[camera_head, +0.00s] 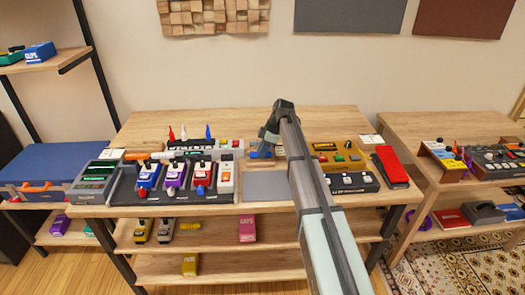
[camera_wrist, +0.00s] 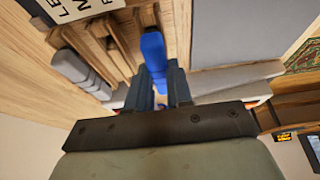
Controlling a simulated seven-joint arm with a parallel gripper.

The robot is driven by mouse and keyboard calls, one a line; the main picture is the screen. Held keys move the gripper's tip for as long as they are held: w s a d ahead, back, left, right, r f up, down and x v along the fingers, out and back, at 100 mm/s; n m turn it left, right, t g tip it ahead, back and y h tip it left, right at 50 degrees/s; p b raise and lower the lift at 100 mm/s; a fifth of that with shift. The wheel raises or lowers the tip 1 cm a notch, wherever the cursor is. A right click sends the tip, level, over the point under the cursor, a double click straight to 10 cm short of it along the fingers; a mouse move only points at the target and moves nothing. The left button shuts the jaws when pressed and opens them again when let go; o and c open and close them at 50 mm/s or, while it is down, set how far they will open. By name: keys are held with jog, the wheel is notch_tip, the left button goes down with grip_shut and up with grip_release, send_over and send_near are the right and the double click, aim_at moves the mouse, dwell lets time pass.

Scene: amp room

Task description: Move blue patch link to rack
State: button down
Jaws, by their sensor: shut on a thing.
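My gripper (camera_head: 263,147) is over the middle of the table, behind a grey mat. In the wrist view its two dark fingers (camera_wrist: 160,88) are closed on the blue patch link (camera_wrist: 153,48), which sticks out beyond the fingertips. A small blue part of the link (camera_head: 261,154) shows below my gripper in the head view. A wooden slotted rack (camera_wrist: 108,42) lies beside and under the link in the wrist view. I cannot tell whether the link touches the rack. My gripper and arm hide part of this area in the head view.
A pedalboard (camera_head: 125,193) with several pedals stands left of my gripper. Red, white and blue pointed pieces (camera_head: 184,132) stand behind it. A yellow-brown tray (camera_head: 337,157) and a red pedal (camera_head: 391,167) are to the right. The grey mat (camera_head: 266,186) is bare.

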jog(key=shift+f, duration=0.1)
dwell(0.6)
jog(key=c, duration=0.5)
grip_release()
jog(key=shift+c, duration=0.2)
jog(key=shift+r, duration=3.5)
